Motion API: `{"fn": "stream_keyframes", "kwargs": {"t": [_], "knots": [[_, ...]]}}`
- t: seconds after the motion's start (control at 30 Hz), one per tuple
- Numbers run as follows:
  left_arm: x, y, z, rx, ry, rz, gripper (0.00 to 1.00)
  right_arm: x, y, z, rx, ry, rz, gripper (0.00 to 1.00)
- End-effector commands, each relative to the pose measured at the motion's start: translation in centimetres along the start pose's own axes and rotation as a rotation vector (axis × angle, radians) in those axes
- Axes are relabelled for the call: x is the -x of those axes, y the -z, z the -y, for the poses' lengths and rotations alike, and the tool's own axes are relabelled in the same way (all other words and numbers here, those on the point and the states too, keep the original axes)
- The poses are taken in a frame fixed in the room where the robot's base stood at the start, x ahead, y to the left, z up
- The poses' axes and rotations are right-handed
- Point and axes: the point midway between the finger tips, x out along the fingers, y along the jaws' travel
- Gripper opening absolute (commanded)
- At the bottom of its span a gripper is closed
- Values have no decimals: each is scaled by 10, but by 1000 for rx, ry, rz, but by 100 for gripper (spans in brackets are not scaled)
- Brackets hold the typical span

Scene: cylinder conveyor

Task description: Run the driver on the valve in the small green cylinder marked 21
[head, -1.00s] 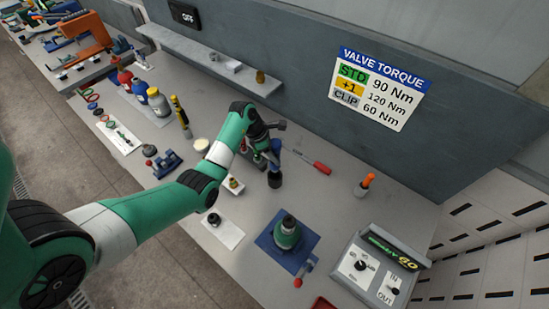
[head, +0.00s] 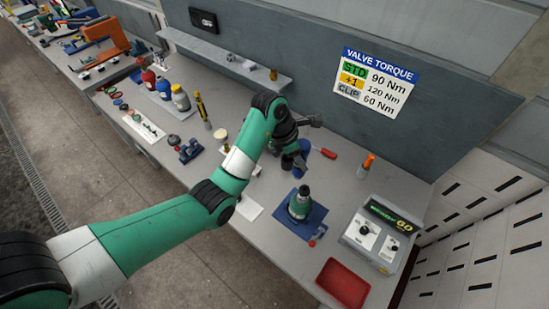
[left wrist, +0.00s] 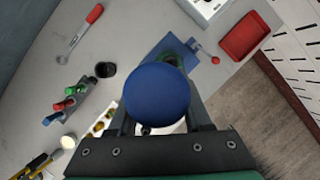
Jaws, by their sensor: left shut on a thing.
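My left gripper (head: 297,149) is shut on the blue-topped driver (left wrist: 157,95). Its round blue top fills the space between the fingers in the left wrist view; its lower end is hidden. In the head view the driver's blue part (head: 303,151) shows beside the fingers. The green cylinder (head: 299,207), with a dark top, stands upright on a blue plate (head: 314,222), apart from the driver and nearer the table's front. In the left wrist view the green cylinder (left wrist: 178,48) is partly covered by the driver. The number 21 is not readable, and valve detail is too small.
A control box (head: 378,232) and a red tray (head: 343,283) stand right of the plate. A dark cup (left wrist: 105,70), a red-handled tool (left wrist: 80,33) and a rack of coloured pieces (left wrist: 68,105) are near the gripper. An orange-handled tool (head: 366,164) stands further right.

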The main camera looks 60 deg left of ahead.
Motion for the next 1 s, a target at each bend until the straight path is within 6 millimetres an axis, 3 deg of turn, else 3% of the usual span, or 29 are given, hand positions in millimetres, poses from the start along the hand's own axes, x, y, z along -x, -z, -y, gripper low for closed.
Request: {"fn": "stream_keyframes", "kwargs": {"t": [0.03, 0.1, 0.23, 0.57, 1.0], "knots": [[9, -14, 7, -22, 6, 3, 0, -6, 5, 0, 0, 0, 0, 80], [11, -23, 16, -43, 15, 2, 0, -8, 7, 0, -1, 1, 1, 80], [11, -30, 24, -61, 23, 1, 0, -8, 7, 0, -1, 1, 1, 80], [-1, -24, 24, -62, 24, 2, 0, 1, -1, 0, -1, 1, 1, 80], [-46, -6, 24, -62, 23, 2, 0, 36, -33, 0, 0, 0, 1, 80]]}}
